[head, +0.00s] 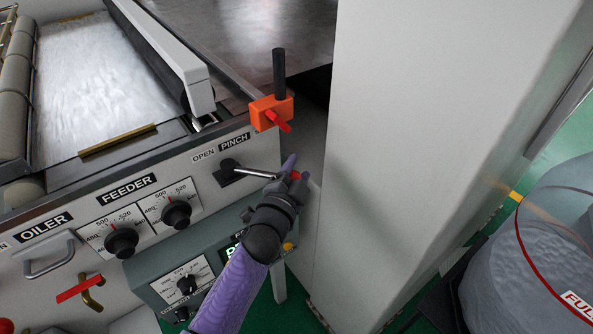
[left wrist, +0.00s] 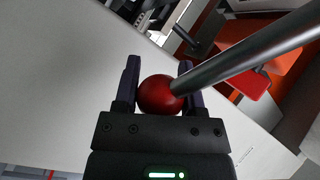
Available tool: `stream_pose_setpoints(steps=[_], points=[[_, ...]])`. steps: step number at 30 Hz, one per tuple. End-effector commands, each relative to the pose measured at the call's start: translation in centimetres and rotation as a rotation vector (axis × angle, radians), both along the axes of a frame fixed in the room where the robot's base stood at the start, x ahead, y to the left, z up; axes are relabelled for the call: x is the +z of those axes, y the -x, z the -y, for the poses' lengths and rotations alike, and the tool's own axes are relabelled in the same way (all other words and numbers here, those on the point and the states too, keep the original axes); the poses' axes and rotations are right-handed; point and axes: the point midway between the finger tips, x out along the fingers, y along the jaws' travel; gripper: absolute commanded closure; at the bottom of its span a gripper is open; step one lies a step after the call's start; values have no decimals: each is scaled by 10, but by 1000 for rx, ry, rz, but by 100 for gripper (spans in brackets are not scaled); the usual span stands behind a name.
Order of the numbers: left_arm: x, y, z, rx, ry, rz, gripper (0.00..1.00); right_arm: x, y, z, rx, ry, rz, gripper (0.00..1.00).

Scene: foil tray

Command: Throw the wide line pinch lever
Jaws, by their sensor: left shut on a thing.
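The pinch lever (head: 252,171) is a metal rod on a black pivot on the machine's front panel, below a label reading OPEN and PINCH (head: 233,142). The rod points right, away from the pivot. Its red ball knob (left wrist: 160,95) sits between the fingers of my left gripper (left wrist: 158,82), which is shut on it. In the head view my left gripper (head: 291,172) is at the rod's right end and mostly covers the knob. My right gripper is not in view.
An orange block (head: 270,111) with a red handle and black post sits above the lever. Feeder dials (head: 176,212) and the oiler handle (head: 50,258) are on the left. A tall pale cabinet (head: 415,120) stands close on the right.

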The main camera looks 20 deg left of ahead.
Motion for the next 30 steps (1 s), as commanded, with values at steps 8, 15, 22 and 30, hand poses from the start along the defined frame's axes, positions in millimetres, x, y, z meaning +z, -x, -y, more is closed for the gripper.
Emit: stream_pose_setpoints(steps=[8, 15, 22, 30], points=[[0, 2, 0, -13, -2, -2, 100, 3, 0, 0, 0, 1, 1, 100], [3, 17, 1, -119, -6, -4, 100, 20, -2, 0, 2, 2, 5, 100], [2, 44, -1, -316, -7, -7, 100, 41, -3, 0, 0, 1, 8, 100], [-2, 77, -10, -573, -6, -7, 100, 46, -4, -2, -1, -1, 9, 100]])
